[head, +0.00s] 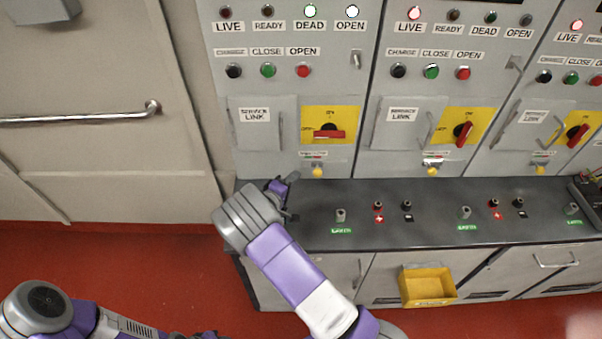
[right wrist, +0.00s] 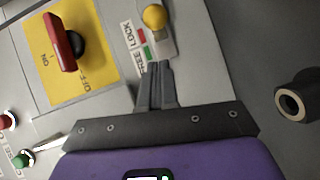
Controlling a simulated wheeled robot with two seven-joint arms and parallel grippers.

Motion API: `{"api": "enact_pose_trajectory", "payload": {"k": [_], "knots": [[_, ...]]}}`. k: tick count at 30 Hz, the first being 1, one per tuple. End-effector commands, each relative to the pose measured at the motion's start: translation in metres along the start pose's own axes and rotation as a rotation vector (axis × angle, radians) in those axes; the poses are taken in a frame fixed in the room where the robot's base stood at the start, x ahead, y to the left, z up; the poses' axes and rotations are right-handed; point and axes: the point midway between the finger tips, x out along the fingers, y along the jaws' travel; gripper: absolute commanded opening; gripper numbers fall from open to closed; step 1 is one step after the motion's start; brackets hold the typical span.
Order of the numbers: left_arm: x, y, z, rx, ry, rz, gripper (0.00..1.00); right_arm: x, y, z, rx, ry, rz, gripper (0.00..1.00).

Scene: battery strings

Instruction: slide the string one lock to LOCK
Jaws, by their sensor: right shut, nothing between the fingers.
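The string one panel (head: 240,80) is the leftmost one in the head view. Its lock slider has a yellow knob (head: 317,171) below the rotary switch. In the right wrist view the knob (right wrist: 154,17) sits by the LOCK end of the FREE/LOCK label (right wrist: 134,46), which has red and green marks beside it. My right gripper (head: 292,178) is left of the knob in the head view. In the right wrist view its shut, empty fingertips (right wrist: 160,66) point at the slider plate on the FREE side, with a small gap to the knob. Contact with the plate cannot be told.
The red rotary switch (head: 329,133) on its yellow plate is just above. A dark counter (head: 440,232) with sockets and posts juts out below the panels. A yellow bin (head: 427,286) hangs on the cabinet front. String one's DEAD and OPEN lamps (head: 352,11) are lit.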

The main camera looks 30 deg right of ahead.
Motion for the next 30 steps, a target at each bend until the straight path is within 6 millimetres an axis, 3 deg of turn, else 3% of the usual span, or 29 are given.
{"api": "enact_pose_trajectory", "payload": {"k": [6, 12, 18, 30], "knots": [[-0.002, 0.001, 0.000, 0.000, -0.001, 0.000, 0.43, -0.054, -0.001, 0.001, -0.002, 0.004, -0.003, 0.00], [-0.003, 0.001, 0.000, 0.000, -0.001, 0.000, 0.43, -0.084, -0.001, 0.001, -0.001, 0.001, -0.001, 0.00], [-0.003, 0.001, 0.000, 0.000, -0.001, 0.000, 0.43, -0.095, -0.001, 0.002, -0.001, 0.001, -0.001, 0.00], [-0.003, 0.001, 0.000, 0.000, 0.000, 0.000, 0.43, -0.094, -0.001, 0.002, -0.001, 0.001, -0.001, 0.00]]}}
